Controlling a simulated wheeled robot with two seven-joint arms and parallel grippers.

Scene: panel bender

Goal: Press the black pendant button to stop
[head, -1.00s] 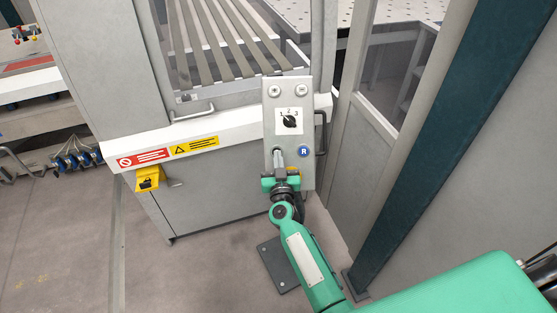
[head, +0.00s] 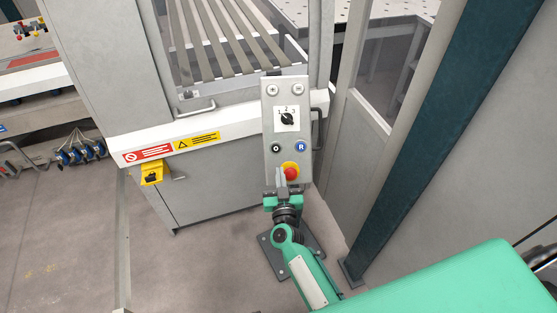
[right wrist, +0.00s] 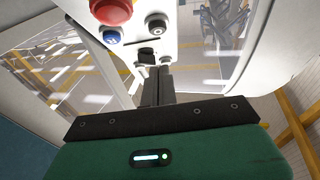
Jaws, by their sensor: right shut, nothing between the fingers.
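The grey pendant panel (head: 270,164) stands upright in the middle of the head view. Its black button (head: 276,148), marked with a white ring, sits left of the blue R button (head: 301,147). In the right wrist view the black button (right wrist: 157,27) shows beyond the fingers. My right gripper (head: 281,171) is shut and empty, with its fingertips below the black button in the head view and apart from it. Its closed fingers also show in the right wrist view (right wrist: 157,82). My left gripper is in neither view.
A red emergency button (head: 291,174) on a yellow base is just right of my right fingertips. A black rotary selector (head: 288,118) sits above the black button. A yellow switch (head: 152,173) is on the machine at left. A dark teal post (head: 440,130) stands at right.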

